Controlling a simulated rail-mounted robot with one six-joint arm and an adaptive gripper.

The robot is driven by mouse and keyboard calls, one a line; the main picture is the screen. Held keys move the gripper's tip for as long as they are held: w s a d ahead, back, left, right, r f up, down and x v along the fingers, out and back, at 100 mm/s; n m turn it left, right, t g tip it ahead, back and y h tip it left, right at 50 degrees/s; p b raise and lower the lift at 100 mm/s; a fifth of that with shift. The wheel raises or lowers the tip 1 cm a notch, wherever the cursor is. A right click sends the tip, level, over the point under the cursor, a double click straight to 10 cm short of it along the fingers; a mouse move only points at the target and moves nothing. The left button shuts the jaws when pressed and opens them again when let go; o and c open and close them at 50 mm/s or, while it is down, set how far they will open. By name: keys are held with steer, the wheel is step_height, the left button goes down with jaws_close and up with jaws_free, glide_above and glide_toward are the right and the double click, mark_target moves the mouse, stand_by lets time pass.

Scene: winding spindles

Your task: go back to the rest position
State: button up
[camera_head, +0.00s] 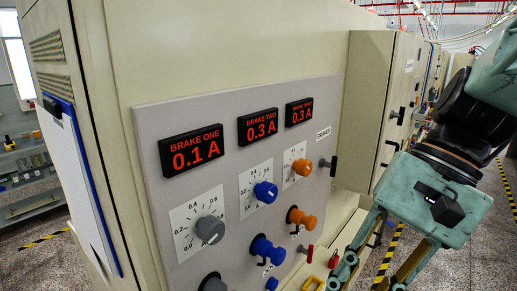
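My gripper (378,268) is at the lower right, in front of the cabinet row and pointing down. Its teal body and finger linkages show, with the two sides apart. The fingertips run out of the bottom of the view, so I cannot tell whether they are open or shut, or hold anything. The control panel (225,165) is left of it, and I see no contact with the panel's knobs.
The panel has displays for brake one (191,149), brake two (258,126) and a third (299,112). Grey (210,229), blue (265,192) and orange (302,167) dials sit below. A cabinet (369,110) juts out behind. Striped floor tape (388,258) runs at right.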

steer(key=s+d+n+t+h+b, duration=0.4)
steer(key=d+n+t+h+b, duration=0.1)
steer(key=d, duration=0.1)
steer(key=shift+s+d+f+n+t, duration=0.2)
steer(key=shift+d+n+t, duration=0.2)
stand_by(0.6)
